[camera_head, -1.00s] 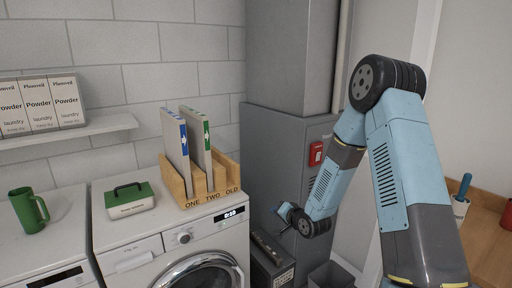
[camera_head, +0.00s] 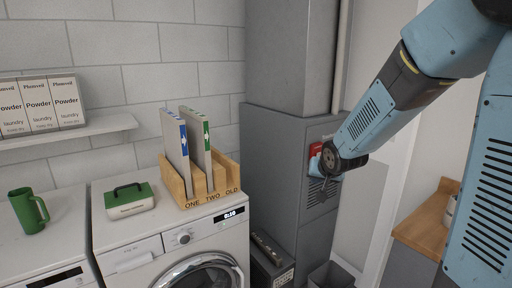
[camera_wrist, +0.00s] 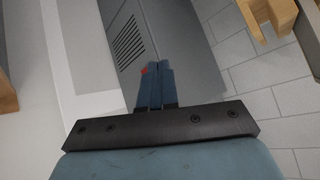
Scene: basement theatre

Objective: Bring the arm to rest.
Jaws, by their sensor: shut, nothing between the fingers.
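My gripper shows in the wrist view (camera_wrist: 156,84), its two fingers together with nothing between them. In the head view my arm (camera_head: 405,85) comes in from the upper right and reaches down and left. The fingers are small and dark in the head view. I cannot tell there how far they are from the cabinet.
A wooden rack (camera_head: 176,183) with two upright filters stands on a washing machine (camera_head: 215,230). A green-lidded box (camera_head: 130,200) and green mug (camera_head: 28,210) stand to its left. A wooden counter (camera_head: 425,222) lies at right. A grey bin (camera_head: 330,276) is on the floor.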

